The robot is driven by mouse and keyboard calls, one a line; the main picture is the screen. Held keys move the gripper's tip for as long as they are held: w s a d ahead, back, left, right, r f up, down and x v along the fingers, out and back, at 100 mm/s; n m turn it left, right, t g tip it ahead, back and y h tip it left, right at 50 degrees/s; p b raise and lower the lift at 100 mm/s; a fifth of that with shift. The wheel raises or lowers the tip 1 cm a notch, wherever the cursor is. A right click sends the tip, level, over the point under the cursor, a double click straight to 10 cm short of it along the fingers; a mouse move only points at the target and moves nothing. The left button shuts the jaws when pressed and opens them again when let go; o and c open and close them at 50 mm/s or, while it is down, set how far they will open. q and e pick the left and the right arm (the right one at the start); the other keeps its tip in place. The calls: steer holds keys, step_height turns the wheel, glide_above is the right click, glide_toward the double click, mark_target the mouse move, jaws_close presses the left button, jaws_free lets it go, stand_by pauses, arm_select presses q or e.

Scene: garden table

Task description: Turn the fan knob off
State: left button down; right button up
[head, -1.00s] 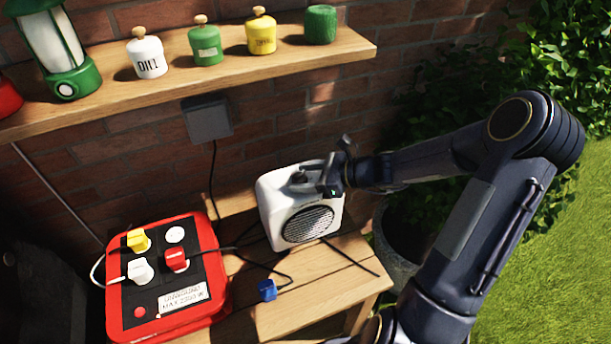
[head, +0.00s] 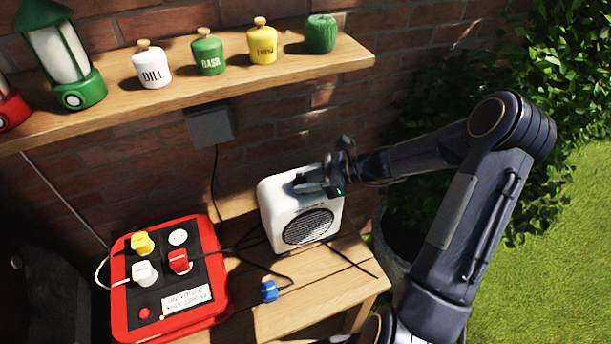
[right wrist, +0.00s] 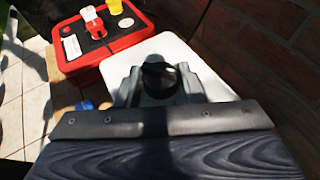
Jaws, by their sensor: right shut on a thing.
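The white fan heater (head: 306,222) with a round dark grille stands on the wooden table, in the head view. Its black knob (right wrist: 159,77) is on the top face and shows between the fingers in the right wrist view. My right gripper (head: 310,178) is over the top of the fan, shut on the knob; in the right wrist view (right wrist: 158,82) a finger lies on each side of it. In the head view the fingers mostly hide the knob. I cannot read the knob's setting. My left gripper is not in view.
A red power strip box (head: 122,290) with white, yellow and red plugs sits left of the fan. A blue plug (head: 268,290) lies in front. A wooden shelf (head: 200,96) with jars and lanterns hangs above. Dark cables cross the table (head: 315,290).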

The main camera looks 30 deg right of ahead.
steer(key=shift+w+r+n+g+y+p, duration=0.15)
steer(key=shift+n+g+y+p, duration=0.3)
steer(key=shift+n+g, duration=0.5)
steer(key=shift+w+d+f+n+g+y, duration=0.1)
steer(key=shift+n+g+y, duration=0.1)
steer(key=shift+n+g, duration=0.35)
steer(key=shift+w+f+n+g+y, duration=0.15)
steer(key=shift+n+g, duration=0.25)
steer(key=shift+g, duration=0.2)
steer(key=n+g+b, duration=0.1)
steer(key=n+g, duration=0.3)
steer(key=shift+w+g, duration=0.15)
steer(key=shift+g, duration=0.15)
steer(key=shift+w+n+g, duration=0.1)
steer(key=shift+n+g, duration=1)
steer(key=shift+g, duration=0.2)
steer(key=shift+r, duration=0.1)
steer(key=o, duration=1)
steer(key=shift+b, duration=0.3)
